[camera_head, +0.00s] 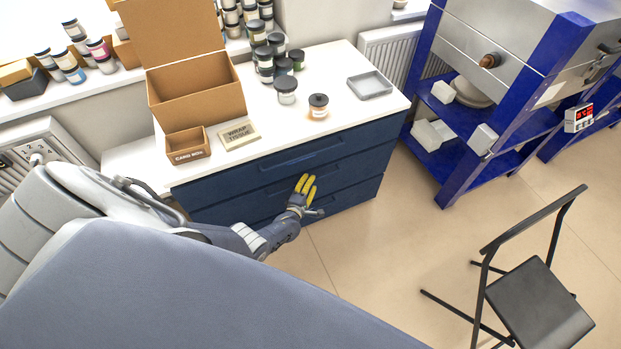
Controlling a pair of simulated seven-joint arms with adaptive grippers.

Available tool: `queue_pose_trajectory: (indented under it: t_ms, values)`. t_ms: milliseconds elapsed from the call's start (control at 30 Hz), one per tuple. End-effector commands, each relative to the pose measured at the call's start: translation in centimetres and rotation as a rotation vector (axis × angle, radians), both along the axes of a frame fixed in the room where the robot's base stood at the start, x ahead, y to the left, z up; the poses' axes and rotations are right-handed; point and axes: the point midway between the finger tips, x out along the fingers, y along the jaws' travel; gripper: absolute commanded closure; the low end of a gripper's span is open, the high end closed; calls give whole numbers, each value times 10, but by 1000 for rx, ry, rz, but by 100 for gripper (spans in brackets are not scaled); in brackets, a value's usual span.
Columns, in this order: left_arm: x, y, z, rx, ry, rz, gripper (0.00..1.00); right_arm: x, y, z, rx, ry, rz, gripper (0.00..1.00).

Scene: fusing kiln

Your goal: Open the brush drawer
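A dark blue cabinet (228,194) with a white top stands in the middle, with several drawers stacked in its front. The top drawer (305,157) has a long recessed grip and sits flush. The lower drawers also look closed. No label shows which one is the brush drawer. My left gripper (306,187), with yellow fingertips, is in front of the middle of the drawer fronts, below the top drawer's grip. Its fingers lie close together and nothing shows between them. Whether it touches the front cannot be told. My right gripper is out of view.
On the cabinet top are an open cardboard box (198,100), a small box (188,145), a wrap tissue pack (239,135), several jars (286,90) and a grey tray (370,85). A blue kiln stand (505,95) and black chair (540,305) are at right. Floor between is clear.

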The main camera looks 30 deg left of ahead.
Motion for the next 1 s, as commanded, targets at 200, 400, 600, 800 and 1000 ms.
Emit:
queue_pose_trajectory:
  t_ms: [200,400,600,800,1000]
  values:
    - [7,1,0,0,1,-1,68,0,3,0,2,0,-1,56]
    - [10,2,0,-1,1,-1,68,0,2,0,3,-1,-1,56]
    - [11,2,0,-1,0,-1,68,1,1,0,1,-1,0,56]
    - [11,2,0,-1,0,-1,68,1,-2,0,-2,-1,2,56]
    - [11,2,0,-1,0,-1,87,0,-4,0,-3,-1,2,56]
